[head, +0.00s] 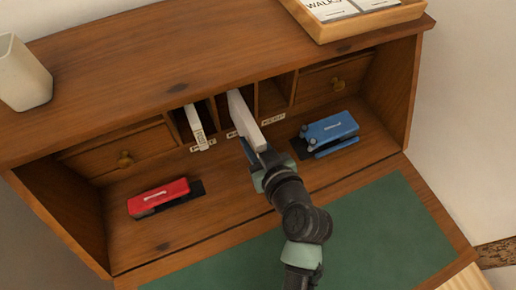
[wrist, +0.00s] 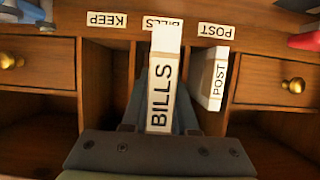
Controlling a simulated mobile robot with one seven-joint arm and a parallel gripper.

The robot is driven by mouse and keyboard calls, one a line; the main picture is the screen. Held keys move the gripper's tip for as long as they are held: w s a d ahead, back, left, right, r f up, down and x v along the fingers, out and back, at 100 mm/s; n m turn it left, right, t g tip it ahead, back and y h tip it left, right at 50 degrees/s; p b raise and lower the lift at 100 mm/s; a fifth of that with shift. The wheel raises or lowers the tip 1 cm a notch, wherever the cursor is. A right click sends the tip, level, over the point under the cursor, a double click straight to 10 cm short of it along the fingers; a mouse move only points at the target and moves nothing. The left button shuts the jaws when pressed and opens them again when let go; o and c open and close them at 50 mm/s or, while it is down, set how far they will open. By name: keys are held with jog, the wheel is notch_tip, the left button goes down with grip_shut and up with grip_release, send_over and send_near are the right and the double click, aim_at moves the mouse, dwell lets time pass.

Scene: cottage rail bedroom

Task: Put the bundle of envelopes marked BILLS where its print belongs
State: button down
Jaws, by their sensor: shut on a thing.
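My gripper (head: 262,164) is shut on the white bundle of envelopes marked BILLS (head: 246,122). The print also shows in the wrist view on the bundle's near end (wrist: 160,95). The bundle is on edge and lines up with the middle slot of the desk's pigeonholes. Its far end appears to reach into that slot's opening; how deep, I cannot tell. The middle label (wrist: 163,23) reads BILLS and is partly hidden by the bundle.
A bundle marked POST (head: 196,127) stands in the slot to the left, above a POST label (head: 203,144). The slot to the right, labelled KEEP (head: 272,119), looks empty. A red stapler (head: 160,196) and a blue hole punch (head: 330,130) flank the gripper.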

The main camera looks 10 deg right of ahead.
aim_at(261, 149)
jog(key=shift+w+a+b, duration=0.2)
jog(key=shift+w+a, duration=0.2)
jog(key=shift+w, duration=0.85)
jog(key=shift+w+a+b, duration=0.15)
jog(key=shift+w+a, duration=0.3)
jog(key=shift+w, duration=0.85)
jog(key=shift+w+a+b, duration=0.2)
jog(key=shift+w+a, duration=0.2)
jog(key=shift+w, duration=0.85)
jog(key=shift+f+b, duration=0.4)
jog(key=shift+b, duration=0.05)
jog(key=c, duration=0.6)
grip_release()
jog(key=v, duration=1.2)
jog(key=shift+s+d+r, duration=0.1)
jog(key=shift+s+r, duration=0.1)
jog(key=shift+s, duration=0.05)
jog(key=s+d+b, duration=0.1)
jog(key=s+d, duration=0.1)
jog(key=s, duration=0.5)
jog(key=shift+d, duration=0.15)
